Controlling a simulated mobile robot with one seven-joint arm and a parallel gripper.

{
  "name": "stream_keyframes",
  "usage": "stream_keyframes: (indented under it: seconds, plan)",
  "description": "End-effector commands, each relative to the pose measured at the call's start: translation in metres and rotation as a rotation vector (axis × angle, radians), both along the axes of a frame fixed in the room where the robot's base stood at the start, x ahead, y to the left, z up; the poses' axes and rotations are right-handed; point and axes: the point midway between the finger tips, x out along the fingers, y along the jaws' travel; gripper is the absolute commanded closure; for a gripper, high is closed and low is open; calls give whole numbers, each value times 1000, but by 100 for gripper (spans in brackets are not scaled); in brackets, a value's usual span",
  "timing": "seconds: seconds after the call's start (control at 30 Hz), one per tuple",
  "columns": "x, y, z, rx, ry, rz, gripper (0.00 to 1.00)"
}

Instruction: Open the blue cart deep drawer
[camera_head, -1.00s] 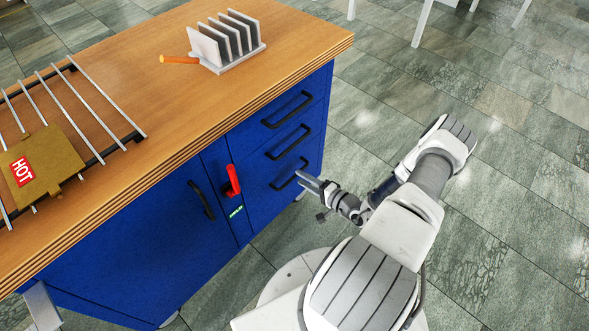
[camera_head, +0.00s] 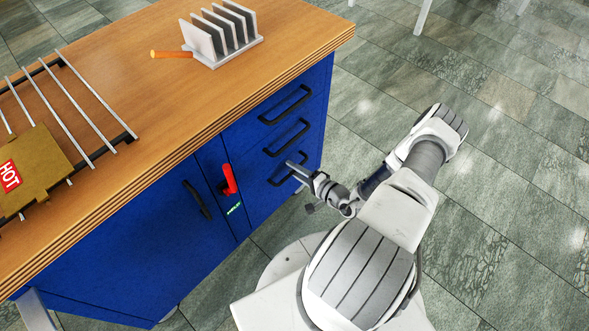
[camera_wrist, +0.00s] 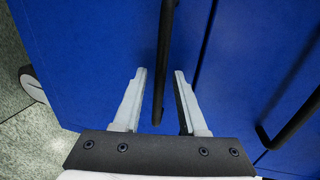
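The blue cart (camera_head: 135,240) has a wooden top and a column of drawers on its right part, each with a black bar handle. The lowest drawer's handle (camera_head: 279,181) is partly covered by my gripper (camera_head: 294,168) in the head view. In the wrist view my gripper (camera_wrist: 160,74) is open, with one finger on each side of the black lowest handle (camera_wrist: 164,45). A gap shows between the handle and both fingers. The drawer front (camera_wrist: 100,50) looks closed. A neighbouring handle (camera_wrist: 292,128) is at the wrist view's right.
A red latch (camera_head: 229,180) with a green display sits between the drawers and the cart's door, whose handle is black (camera_head: 197,200). On the top are a slotted rack (camera_head: 235,50), a metal grate (camera_head: 92,110) and a brown plate marked HOT (camera_head: 40,165). The floor at right is clear.

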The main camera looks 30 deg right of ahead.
Motion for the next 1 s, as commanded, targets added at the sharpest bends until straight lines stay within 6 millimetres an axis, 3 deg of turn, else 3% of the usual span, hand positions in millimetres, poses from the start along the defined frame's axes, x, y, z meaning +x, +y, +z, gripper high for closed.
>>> stream_keyframes:
  seconds: [0.03,0.2,1.0]
  plan:
    - [0,0,0,0,0,0,70]
    - [0,0,0,0,0,0,100]
    - [1,-1,1,0,-2,-1,100]
